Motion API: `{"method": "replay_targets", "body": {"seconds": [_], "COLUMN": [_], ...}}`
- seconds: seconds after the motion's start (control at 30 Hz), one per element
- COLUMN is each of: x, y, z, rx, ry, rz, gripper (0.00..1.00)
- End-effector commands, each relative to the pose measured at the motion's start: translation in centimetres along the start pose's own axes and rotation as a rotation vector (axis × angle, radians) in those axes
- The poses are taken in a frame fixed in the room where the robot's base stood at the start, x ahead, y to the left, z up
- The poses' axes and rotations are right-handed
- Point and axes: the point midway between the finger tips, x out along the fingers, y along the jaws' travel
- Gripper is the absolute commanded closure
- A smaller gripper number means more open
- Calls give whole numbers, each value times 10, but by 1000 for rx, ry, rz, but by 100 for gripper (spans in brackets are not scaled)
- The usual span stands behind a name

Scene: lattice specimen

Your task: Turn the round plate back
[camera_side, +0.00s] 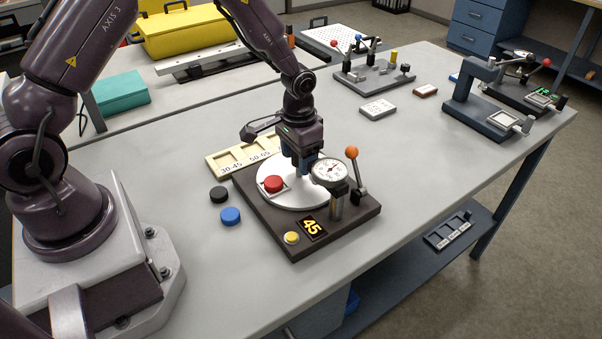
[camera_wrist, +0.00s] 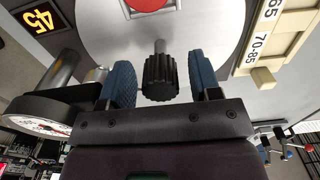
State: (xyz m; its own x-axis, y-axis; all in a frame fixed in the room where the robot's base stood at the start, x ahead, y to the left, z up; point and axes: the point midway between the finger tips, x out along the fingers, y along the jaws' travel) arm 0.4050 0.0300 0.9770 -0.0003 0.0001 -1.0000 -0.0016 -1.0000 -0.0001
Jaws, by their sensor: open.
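The round plate (camera_side: 264,194) is a white disc on a dark square base (camera_side: 286,233). My gripper (camera_side: 303,172) is low over the plate's far right part. In the wrist view my gripper (camera_wrist: 160,85) is open, with its blue fingers on either side of a black ribbed knob (camera_wrist: 160,76). The knob stands by the white plate (camera_wrist: 100,38); gaps show between it and both fingers. The side view does not show the knob, as my gripper hides it.
A dial gauge (camera_side: 329,173) and an orange-topped lever (camera_side: 352,153) stand close right of my gripper. The base bears a yellow button (camera_side: 292,238) and a display reading 45 (camera_side: 312,228). A labelled wooden tray (camera_side: 222,165) lies behind. Black (camera_side: 218,194) and blue (camera_side: 230,215) discs lie left.

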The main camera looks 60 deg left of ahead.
Motion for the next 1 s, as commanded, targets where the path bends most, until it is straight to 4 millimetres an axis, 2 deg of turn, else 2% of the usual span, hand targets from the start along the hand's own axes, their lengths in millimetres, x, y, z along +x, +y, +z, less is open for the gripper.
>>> {"method": "replay_targets", "body": {"seconds": [0.33,0.5,1.0], "x": [-39,-52,-54], "y": [-1,0,0], "z": [-1,0,0], "rx": [-1,-2,-1], "ry": [4,1,0], "rz": [-1,0,0], "gripper": [43,43,43]}}
